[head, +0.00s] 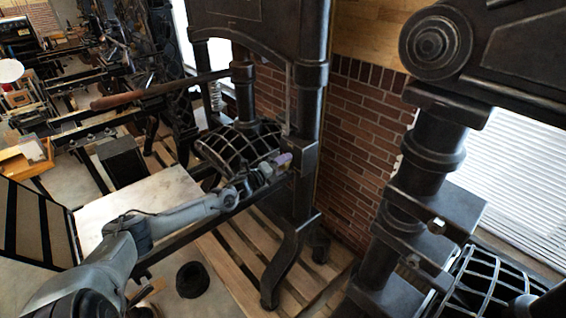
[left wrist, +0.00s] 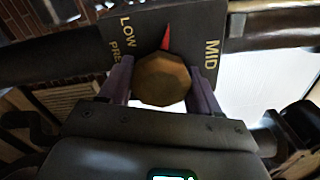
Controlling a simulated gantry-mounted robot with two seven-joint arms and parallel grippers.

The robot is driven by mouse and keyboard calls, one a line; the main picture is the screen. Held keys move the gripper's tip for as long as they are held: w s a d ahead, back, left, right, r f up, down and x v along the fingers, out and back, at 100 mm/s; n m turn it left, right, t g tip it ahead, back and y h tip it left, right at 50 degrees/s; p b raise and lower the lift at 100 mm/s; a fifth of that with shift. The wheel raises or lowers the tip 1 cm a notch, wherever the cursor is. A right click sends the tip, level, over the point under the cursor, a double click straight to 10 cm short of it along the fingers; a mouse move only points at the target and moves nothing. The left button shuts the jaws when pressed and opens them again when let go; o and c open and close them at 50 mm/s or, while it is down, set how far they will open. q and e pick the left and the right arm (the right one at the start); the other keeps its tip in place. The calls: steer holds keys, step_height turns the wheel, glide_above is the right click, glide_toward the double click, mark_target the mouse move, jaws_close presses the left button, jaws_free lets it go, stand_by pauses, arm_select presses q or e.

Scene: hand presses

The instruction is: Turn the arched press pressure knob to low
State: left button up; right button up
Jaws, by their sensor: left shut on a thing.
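The arched press (head: 304,95) is the tall black frame in the middle of the head view. My left gripper (head: 280,164) reaches its right-hand column. In the left wrist view, the brass-coloured, many-sided pressure knob (left wrist: 162,80) sits between the two fingers of my left gripper (left wrist: 163,72), which is shut on it. Behind it is a dark dial plate (left wrist: 190,27) with yellow "LOW" at left and "MID" at right. A red pointer (left wrist: 166,38) stands between the two words. More lettering at left is partly hidden by a finger.
A long bar with a wooden handle (head: 125,97) sticks out left from the press. A pale flat bed (head: 135,205) lies beside my left arm. Another black press (head: 420,170) stands at right. A brick wall (head: 360,120) is behind.

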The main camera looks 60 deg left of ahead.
arm_select(q)
steer(key=n+p, duration=0.1)
steer(key=n, duration=0.3)
steer(key=shift+r+n, duration=0.1)
steer(key=shift+n, duration=0.3)
steer(key=shift+n+p, duration=0.85)
steer(key=shift+n, duration=1.75)
steer(key=o, duration=1)
steer(key=shift+s+d, duration=0.25)
steer(key=shift+s, duration=1.55)
steer(key=shift+s+d, duration=0.3)
steer(key=shift+s, duration=1.45)
steer(key=shift+s+d, duration=0.25)
steer(key=shift+s, duration=1.55)
